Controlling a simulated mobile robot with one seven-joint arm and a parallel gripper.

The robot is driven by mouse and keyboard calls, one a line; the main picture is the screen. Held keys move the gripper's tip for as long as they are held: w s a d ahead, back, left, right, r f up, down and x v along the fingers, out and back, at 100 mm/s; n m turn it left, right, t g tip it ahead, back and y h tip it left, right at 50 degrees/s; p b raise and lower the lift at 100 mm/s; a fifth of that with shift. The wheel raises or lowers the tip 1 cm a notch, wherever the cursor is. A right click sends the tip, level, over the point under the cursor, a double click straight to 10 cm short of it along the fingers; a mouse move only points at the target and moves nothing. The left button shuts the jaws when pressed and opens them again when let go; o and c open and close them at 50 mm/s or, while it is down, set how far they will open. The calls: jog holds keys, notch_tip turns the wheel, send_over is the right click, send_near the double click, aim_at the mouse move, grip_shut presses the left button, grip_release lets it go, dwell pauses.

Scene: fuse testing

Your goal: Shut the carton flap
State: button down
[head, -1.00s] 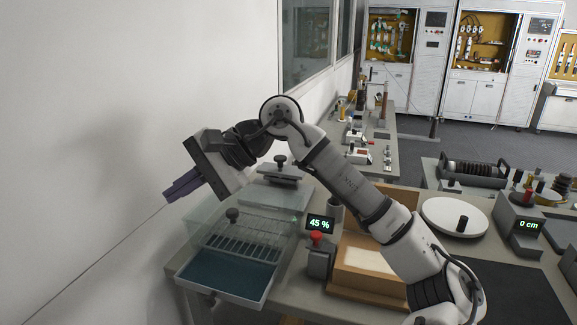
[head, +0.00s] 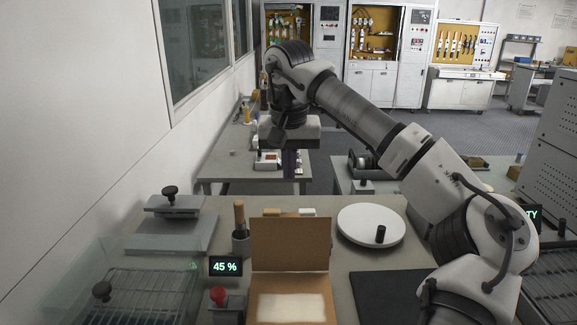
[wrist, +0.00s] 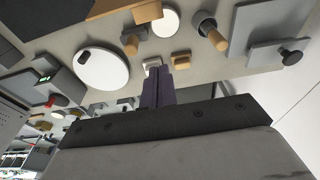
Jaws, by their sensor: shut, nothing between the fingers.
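The brown carton (head: 290,270) stands open at the front middle of the bench in the head view. Its flap (head: 290,241) stands upright at the far side, and a pale white pad (head: 291,307) shows inside. My gripper (head: 290,176) points down, higher than the flap and beyond it, apart from the carton. Its purple fingers are together and empty; they also show in the wrist view (wrist: 158,82). A brown panel (wrist: 112,7) at the top edge of the wrist view may be part of the carton.
A red-button box (head: 220,300), a 45 % display (head: 226,266) and a tool cup (head: 240,243) stand left of the carton. A white round plate (head: 360,229) with a black knob is at right. Small blocks (head: 308,211) lie behind the flap.

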aim_at(290, 241)
notch_tip(290, 241, down, 7)
jog(key=s+p, duration=0.2)
jog(key=shift+s+r, duration=0.15)
jog(key=shift+s, duration=0.2)
jog(key=shift+s+r+t+b, duration=0.15)
jog(key=shift+s+t+b, duration=0.35)
jog(key=shift+t+b, duration=0.35)
